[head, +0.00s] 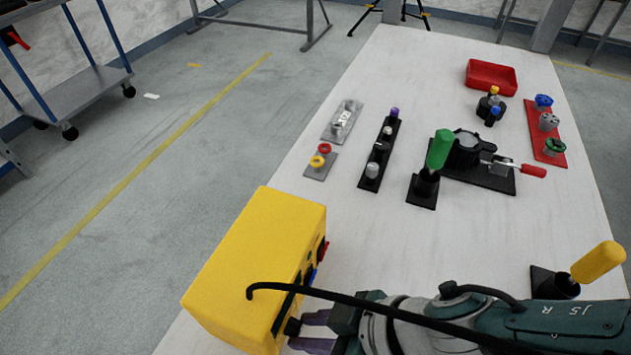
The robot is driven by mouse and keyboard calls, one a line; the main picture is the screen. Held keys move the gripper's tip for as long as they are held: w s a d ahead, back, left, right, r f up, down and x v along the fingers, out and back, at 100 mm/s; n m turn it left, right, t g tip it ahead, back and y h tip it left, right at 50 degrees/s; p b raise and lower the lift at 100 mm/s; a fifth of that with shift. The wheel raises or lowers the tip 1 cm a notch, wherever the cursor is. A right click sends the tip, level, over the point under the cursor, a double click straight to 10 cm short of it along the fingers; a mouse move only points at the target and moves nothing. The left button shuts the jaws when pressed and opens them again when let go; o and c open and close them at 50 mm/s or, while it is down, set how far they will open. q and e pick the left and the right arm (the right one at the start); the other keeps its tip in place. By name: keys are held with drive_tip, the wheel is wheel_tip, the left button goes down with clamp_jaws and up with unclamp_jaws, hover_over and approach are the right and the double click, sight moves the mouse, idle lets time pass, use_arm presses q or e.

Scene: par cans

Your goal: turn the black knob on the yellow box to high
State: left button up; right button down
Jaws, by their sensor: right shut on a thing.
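The yellow box (255,255) stands on the near left part of the white table. Its front panel faces right and is seen at a steep slant, with a red part (323,250) and a blue part (312,277) on it. The black knob (292,327) sticks out low on this panel. My right gripper (304,331) reaches in from the right, its purple fingers shut on the black knob. The knob's pointer and any markings cannot be made out. My left gripper is not in view.
A black cable (330,294) curves above my right arm and in front of the box. A yellow-handled tool in a black holder (555,284) stands at right. Farther back are a green-handled tool (440,149), a black fixture (490,175) and a red tray (491,77).

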drive_tip(key=shift+a+r, duration=0.1)
drive_tip(key=c, duration=0.9)
unclamp_jaws()
drive_tip(key=shift+w, duration=0.1)
drive_tip(key=shift+o, duration=1.4)
drive_tip(key=p+v, duration=0.7)
drive_tip(key=v, duration=0.3)
